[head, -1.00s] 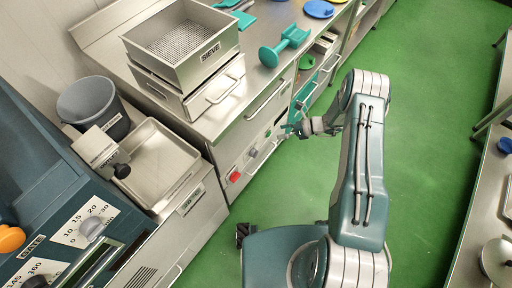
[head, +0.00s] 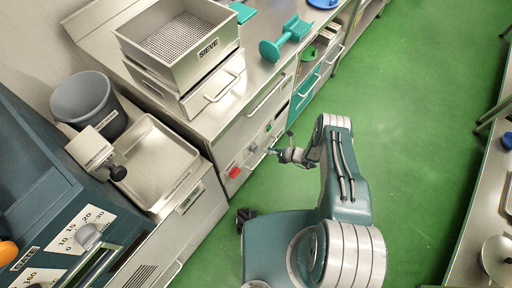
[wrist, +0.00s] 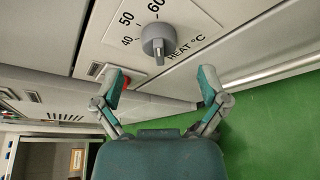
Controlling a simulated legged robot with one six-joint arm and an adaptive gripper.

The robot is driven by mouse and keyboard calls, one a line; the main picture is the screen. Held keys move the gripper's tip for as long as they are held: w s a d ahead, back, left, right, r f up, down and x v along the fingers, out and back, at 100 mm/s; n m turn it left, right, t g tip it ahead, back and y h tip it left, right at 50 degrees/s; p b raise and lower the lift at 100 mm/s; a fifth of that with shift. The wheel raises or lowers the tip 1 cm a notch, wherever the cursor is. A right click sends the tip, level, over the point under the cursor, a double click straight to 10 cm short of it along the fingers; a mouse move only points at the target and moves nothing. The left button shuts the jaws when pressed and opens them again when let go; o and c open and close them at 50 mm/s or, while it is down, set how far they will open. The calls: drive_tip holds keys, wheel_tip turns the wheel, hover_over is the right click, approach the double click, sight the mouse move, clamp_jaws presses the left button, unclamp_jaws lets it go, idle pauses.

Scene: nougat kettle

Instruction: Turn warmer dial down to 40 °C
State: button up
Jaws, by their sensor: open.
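The warmer dial (wrist: 158,42) is a grey round knob with a raised grip on a white plate marked 40, 50, 60 and HEAT °C, at the top middle of the wrist view. I cannot tell exactly which number it points to. In the head view, a small grey dial (head: 253,147) shows on the steel cabinet front. My gripper (wrist: 163,88) is open and empty. Its two teal-padded fingers are spread below the dial in the wrist view, apart from it. In the head view my gripper (head: 274,151) is close to the cabinet front.
A long drawer handle (wrist: 275,72) juts out right of the dial. The sieve (head: 185,45) stands on the counter above. Green floor (head: 400,150) is clear behind my arm.

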sight(256, 147)
drive_tip(key=x, duration=0.5)
drive_tip(key=shift+w+a+f, duration=0.1)
drive_tip(key=shift+a, duration=0.15)
drive_tip(key=c, duration=1.1)
